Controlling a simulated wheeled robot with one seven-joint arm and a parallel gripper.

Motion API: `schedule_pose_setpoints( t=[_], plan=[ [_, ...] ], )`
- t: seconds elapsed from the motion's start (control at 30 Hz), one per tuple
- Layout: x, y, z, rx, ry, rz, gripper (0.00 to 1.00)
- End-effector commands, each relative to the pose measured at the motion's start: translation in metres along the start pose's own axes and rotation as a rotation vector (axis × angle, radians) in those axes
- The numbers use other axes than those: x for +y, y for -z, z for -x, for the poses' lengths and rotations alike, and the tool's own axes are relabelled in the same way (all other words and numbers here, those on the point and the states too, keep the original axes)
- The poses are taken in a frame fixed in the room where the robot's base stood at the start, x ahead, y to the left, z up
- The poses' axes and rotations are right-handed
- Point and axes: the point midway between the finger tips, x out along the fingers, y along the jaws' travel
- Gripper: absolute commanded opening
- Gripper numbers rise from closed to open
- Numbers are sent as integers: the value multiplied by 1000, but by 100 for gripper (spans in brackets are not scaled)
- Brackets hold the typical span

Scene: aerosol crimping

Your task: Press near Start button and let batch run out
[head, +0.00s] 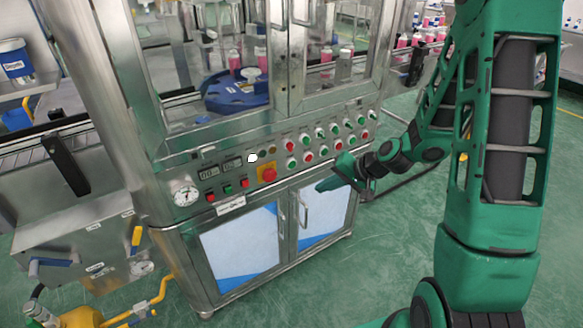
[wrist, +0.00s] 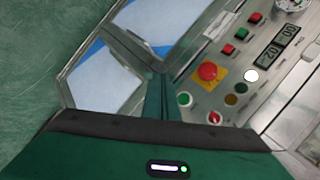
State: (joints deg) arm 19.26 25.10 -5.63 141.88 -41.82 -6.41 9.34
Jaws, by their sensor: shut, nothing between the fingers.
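The steel control panel (head: 220,175) of the crimping machine carries several green and red buttons. Rows of round green and red buttons (head: 320,133) lie further right. I cannot read which is the near Start button. My gripper (head: 320,187) is shut and empty, in front of the lower cabinet doors, apparently apart from the panel.
Two digital displays (head: 219,167) and a pressure gauge (head: 184,192) are at the panel's left. Cabinet doors with handles (head: 303,208) are below. Pink-and-white cans (head: 235,60) and a blue rotary fixture (head: 238,92) are behind glass. Green floor (head: 375,260) in front is clear.

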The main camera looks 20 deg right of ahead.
Motion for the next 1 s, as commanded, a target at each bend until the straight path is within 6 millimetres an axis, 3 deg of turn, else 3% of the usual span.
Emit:
schedule_pose_setpoints(
  t=[0.2, 0.73, 1.0],
  plan=[
    [-6, 8, -24, 38, 85, -87, 0],
    [-9, 12, -28, 45, 98, -97, 0],
    [-23, 27, -45, 44, 98, -95, 0]
  ],
)
